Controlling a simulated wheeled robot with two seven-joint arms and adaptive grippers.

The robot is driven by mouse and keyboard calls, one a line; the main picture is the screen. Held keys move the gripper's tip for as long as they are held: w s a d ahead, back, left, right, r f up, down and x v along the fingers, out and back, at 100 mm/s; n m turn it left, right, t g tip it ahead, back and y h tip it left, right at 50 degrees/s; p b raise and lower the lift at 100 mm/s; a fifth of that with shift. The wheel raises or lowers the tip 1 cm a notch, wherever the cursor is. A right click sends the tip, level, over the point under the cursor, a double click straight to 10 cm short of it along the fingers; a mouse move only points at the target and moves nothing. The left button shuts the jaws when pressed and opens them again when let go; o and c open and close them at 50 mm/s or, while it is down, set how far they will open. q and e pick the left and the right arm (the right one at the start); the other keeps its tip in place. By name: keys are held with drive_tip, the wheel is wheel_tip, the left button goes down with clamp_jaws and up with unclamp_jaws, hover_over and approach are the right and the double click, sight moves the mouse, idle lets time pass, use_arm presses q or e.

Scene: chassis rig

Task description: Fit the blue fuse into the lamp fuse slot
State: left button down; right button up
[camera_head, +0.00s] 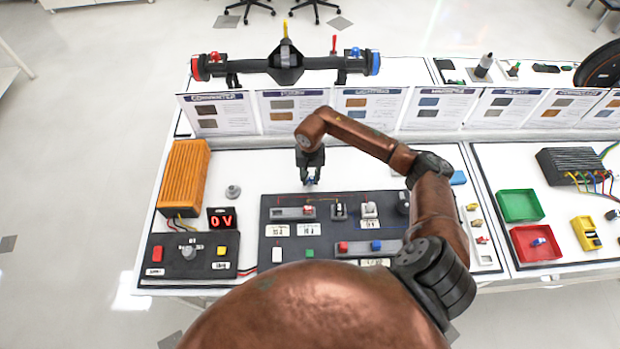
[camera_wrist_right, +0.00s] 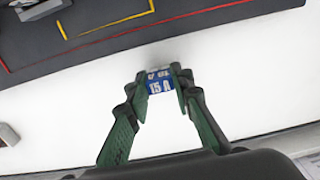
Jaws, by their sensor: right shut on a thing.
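My right gripper (camera_head: 311,181) is shut on the blue fuse (camera_wrist_right: 160,85), which reads "15 A" in the right wrist view. The fuse is between the fingertips (camera_wrist_right: 160,80), above the white table just behind the far edge of the dark fuse panel (camera_head: 270,235). In the head view the fuse is mostly hidden by the fingers. My left gripper is not in view.
A holder at the panel's front has a red piece (camera_head: 343,246) and a blue piece (camera_head: 376,245). An orange finned unit (camera_head: 184,175) and a control box (camera_head: 190,257) stand left. Upright cards (camera_head: 290,112) line the back. Green (camera_head: 519,205) and red (camera_head: 534,244) trays sit right.

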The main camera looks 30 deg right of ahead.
drive_tip(key=shift+f, duration=0.25)
drive_tip(key=o, duration=0.9)
drive_tip(key=shift+r, duration=0.15)
drive_tip(key=shift+r, duration=0.1)
